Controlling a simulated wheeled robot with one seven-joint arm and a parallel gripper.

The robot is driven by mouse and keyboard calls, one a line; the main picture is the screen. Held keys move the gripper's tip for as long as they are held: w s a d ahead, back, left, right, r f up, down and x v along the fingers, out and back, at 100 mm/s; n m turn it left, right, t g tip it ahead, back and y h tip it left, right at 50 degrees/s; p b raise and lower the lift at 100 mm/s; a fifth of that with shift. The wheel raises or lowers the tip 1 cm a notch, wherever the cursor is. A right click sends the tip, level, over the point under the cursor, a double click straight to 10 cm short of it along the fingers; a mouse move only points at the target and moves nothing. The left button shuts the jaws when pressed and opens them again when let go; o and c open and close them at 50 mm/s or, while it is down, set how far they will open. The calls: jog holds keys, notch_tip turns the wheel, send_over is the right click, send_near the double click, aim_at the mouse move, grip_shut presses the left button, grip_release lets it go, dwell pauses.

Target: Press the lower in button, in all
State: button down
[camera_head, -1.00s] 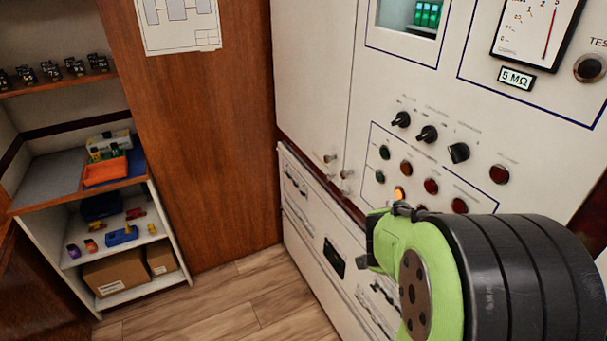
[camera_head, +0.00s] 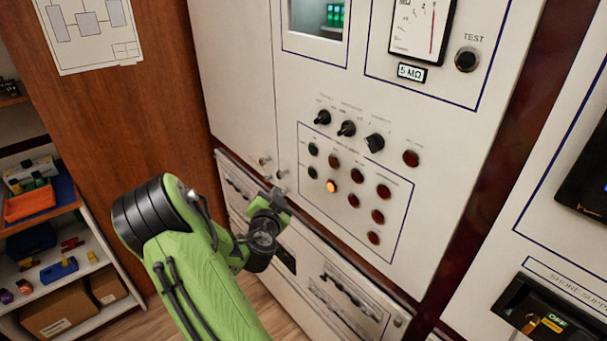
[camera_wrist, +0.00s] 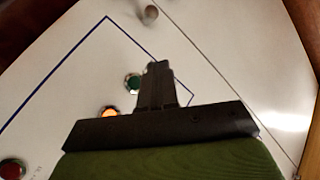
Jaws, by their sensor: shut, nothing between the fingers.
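The button panel (camera_head: 400,240) is a blue-outlined area on the white cabinet. At its left edge are an upper green button (camera_head: 313,149) and a lower green button (camera_head: 312,172). A lit orange button (camera_head: 331,187) is right below the lower green one. My gripper (camera_head: 279,196) is shut and empty, left of the panel's lower-left part and apart from the buttons. In the wrist view, its dark fingers (camera_wrist: 155,68) stand just right of a green button (camera_wrist: 133,82), with the lit orange button (camera_wrist: 111,111) beside it. Small labels are unreadable.
Several red buttons (camera_head: 377,216) fill the panel's right side. Black rotary knobs (camera_head: 346,129) stick out above it. A shelf (camera_head: 75,215) with boxes stands at the left; a black switch unit (camera_head: 540,312) is at lower right.

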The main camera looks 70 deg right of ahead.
aim_at(312, 174)
jog(key=shift+d, duration=0.1)
jog(key=s+d+p, duration=0.4)
jog(key=d+p, duration=0.3)
jog(key=p, duration=0.1)
jog(key=shift+d, duration=0.35)
dwell(1.6)
jog(key=shift+s+d+p, duration=0.2)
jog(key=shift+d+p, duration=0.15)
jog(key=shift+d, duration=0.05)
